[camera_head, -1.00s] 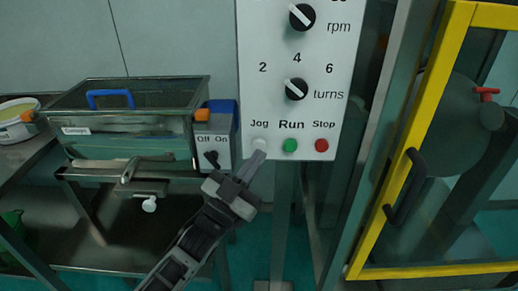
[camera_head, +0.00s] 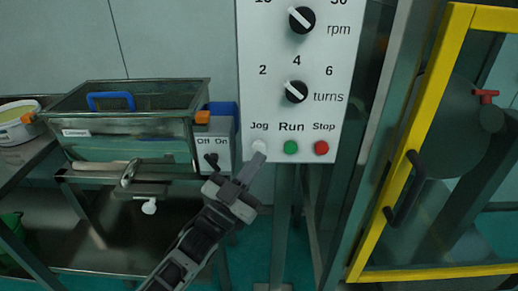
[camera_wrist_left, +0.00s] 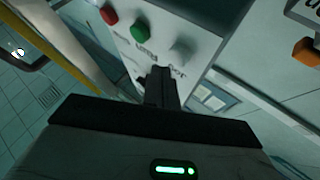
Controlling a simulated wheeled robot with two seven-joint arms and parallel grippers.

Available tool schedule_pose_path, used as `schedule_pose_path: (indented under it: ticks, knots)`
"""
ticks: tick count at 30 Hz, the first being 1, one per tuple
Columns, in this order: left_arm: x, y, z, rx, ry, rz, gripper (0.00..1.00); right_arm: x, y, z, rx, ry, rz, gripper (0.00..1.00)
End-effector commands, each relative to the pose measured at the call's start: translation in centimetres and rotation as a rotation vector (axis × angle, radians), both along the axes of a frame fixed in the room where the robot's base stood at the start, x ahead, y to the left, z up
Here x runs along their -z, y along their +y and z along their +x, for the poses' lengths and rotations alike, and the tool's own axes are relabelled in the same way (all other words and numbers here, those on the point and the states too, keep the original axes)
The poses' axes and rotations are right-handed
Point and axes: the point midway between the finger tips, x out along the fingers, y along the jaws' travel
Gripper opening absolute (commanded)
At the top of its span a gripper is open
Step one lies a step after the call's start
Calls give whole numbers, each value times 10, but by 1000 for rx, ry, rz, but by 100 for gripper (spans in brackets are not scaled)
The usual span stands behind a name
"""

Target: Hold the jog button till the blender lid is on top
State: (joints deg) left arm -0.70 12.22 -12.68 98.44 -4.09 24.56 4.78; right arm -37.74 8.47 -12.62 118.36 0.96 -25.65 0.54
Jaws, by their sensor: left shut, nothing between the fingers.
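The white jog button (camera_head: 259,144) is at the lower left of the control panel (camera_head: 275,105). My left gripper (camera_head: 258,158) is shut and empty, its fingertips at the lower edge of the jog button. In the wrist view the pale jog button (camera_wrist_left: 182,48) shows just beyond the shut fingers; whether they touch it I cannot tell. The grey blender drum (camera_head: 447,125) stands behind the yellow-framed guard, with a red handle (camera_head: 486,94) and a round end piece (camera_head: 491,119) on its right. Which part is the lid I cannot tell. My right gripper is not in view.
The green run button (camera_head: 290,147) and red stop button (camera_head: 321,148) are just right of jog. The yellow guard frame (camera_head: 405,160) with a black handle (camera_head: 404,190) is at the right.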

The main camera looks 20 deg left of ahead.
Motion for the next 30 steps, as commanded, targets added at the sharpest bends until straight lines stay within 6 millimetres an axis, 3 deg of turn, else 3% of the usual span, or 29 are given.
schedule_pose_path:
  ticks: [30]
  knots:
    - [0,0,1,0,0,0,0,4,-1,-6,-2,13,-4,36]
